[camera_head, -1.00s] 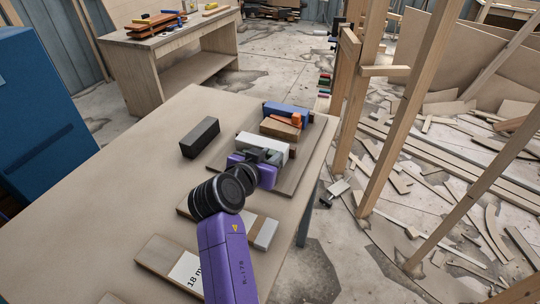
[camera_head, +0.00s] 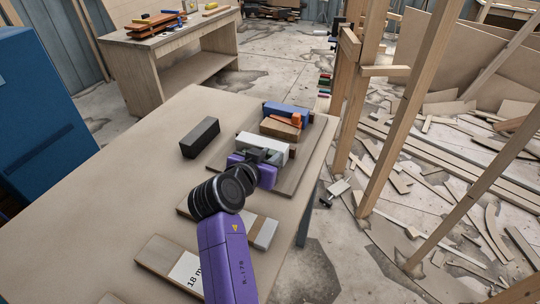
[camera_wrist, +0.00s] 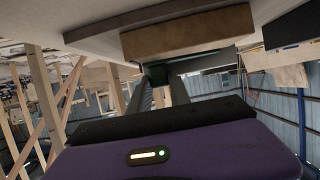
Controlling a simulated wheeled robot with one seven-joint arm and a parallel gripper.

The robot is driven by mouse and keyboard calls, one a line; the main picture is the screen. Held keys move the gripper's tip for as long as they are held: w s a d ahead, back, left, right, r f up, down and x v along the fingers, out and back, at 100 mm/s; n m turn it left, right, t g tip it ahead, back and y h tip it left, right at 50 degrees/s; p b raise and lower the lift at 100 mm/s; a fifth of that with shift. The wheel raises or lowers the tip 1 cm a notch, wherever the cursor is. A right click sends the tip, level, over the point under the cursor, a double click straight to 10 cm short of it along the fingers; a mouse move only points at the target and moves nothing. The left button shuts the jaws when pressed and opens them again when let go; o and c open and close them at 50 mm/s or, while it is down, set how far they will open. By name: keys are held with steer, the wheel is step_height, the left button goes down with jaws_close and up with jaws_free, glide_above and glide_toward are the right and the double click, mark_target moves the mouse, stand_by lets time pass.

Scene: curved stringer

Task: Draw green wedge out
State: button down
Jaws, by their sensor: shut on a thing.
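The green wedge shows as a dark green piece in the wrist view (camera_wrist: 198,63), at the fingertips and against a brown wooden block (camera_wrist: 187,33). My gripper (camera_wrist: 160,78) is shut on it. In the head view my gripper (camera_head: 268,156) is low over the board on the bench, right beside a white-grey block (camera_head: 262,143). The wedge is hidden there behind my gripper and cannot be made out.
Blue (camera_head: 287,109) and brown (camera_head: 281,128) blocks with an orange piece (camera_head: 296,119) sit behind on the board. A black block (camera_head: 200,138) lies to the left. The bench's left part is clear; a timber frame (camera_head: 400,110) stands to the right.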

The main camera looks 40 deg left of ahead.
steer(key=d+p, duration=0.1)
steer(key=d, duration=0.4)
steer(key=shift+w, duration=0.15)
steer(key=shift+d+f, duration=0.1)
steer(key=shift+d, duration=0.1)
steer(key=c, duration=1.2)
jaws_free()
steer(key=shift+d, duration=0.15)
steer(key=shift+s+r, duration=0.25)
steer(key=shift+s, duration=0.15)
steer(key=v, duration=0.7)
